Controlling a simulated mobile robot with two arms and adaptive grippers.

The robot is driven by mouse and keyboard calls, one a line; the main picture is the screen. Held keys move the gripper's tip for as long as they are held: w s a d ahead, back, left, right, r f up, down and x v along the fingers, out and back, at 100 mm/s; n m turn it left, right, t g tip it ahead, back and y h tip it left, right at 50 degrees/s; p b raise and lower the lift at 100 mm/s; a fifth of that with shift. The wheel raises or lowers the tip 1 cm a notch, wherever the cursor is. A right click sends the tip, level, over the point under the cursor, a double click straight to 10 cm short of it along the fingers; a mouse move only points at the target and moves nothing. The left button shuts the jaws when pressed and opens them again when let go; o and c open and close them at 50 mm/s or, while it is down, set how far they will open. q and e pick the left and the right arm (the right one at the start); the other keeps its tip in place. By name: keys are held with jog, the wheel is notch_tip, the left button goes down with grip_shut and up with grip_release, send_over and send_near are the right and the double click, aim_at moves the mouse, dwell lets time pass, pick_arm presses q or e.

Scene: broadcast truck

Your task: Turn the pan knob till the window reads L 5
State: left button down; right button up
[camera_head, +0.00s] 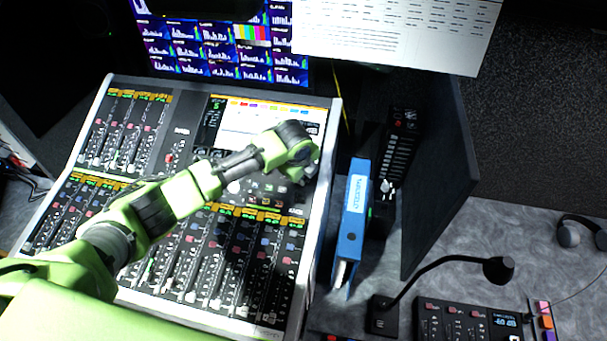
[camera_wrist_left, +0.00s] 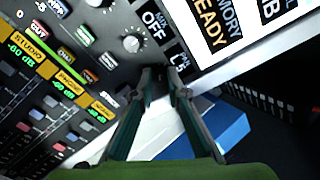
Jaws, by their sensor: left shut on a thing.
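The mixing console (camera_head: 331,130) fills the left half of the head view. My left arm reaches over it, and my left gripper (camera_head: 300,172) points down at its right side; the fingertips are mostly hidden there by the wrist. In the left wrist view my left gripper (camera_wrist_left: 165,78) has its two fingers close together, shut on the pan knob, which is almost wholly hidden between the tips. A neighbouring window (camera_wrist_left: 154,18) reads "OFF". My right gripper is not in view.
Another round knob (camera_wrist_left: 131,43) sits close by on the panel. A blue binder (camera_head: 353,225) stands just right of the console. A gooseneck microphone (camera_head: 497,269), a small control box (camera_head: 465,322) and headphones (camera_head: 569,234) are on the desk at right.

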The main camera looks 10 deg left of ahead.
pick_arm(q)
jog(key=shift+w+r, duration=0.1)
jog(key=c, duration=2)
grip_release()
jog(key=shift+a, duration=0.1)
jog(key=v, duration=1.2)
